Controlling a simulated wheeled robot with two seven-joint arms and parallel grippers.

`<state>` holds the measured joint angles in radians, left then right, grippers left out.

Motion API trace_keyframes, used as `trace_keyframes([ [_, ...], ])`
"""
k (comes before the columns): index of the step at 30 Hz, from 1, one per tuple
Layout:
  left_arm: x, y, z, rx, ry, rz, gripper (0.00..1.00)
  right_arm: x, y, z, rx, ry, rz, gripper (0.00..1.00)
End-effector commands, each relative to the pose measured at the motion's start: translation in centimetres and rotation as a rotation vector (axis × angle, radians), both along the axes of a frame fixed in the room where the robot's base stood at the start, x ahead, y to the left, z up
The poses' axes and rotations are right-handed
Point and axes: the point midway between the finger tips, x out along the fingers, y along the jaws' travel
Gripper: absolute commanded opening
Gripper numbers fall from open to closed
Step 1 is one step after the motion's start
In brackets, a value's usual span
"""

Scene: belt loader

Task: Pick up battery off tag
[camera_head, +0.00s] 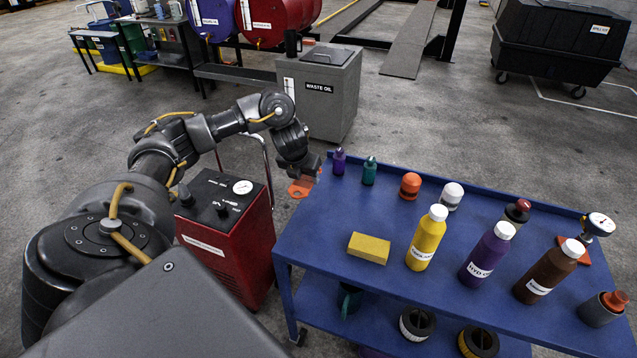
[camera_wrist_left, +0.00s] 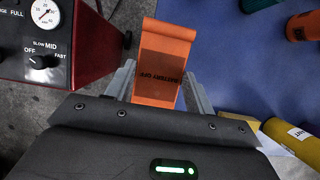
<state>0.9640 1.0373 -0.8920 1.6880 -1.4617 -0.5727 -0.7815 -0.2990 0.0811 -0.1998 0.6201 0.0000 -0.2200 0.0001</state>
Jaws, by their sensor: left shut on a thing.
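The orange battery off tag (camera_head: 301,188) is held in my left gripper (camera_head: 306,173), off the left edge of the blue cart in the head view. In the left wrist view the tag (camera_wrist_left: 164,60) sits between the two fingers of the left gripper (camera_wrist_left: 158,88), with its dark lettering upside down. The gripper is shut on it. The tag hangs beside the cart's far left corner, near the red machine. My right gripper is not in view.
The blue cart (camera_head: 325,230) carries bottles, a yellow sponge (camera_head: 369,248), small spray bottles and a gauge (camera_head: 598,224). A red machine (camera_head: 226,232) stands left of it. A grey waste oil bin (camera_head: 322,95) stands behind. Open floor lies between the bin and cart.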

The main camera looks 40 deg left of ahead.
Motion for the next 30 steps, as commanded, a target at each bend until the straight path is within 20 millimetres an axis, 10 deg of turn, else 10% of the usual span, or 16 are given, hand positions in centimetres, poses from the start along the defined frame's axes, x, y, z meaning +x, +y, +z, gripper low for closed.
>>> trace_keyframes([
  [12, -6.9, 3.7, 3.4, 0.001, -0.002, 0.001, 0.32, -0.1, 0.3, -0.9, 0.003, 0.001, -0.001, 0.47],
  [30, -7.5, 4.0, 4.1, 0.000, -0.003, 0.001, 0.32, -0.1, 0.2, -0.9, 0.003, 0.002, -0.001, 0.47],
])
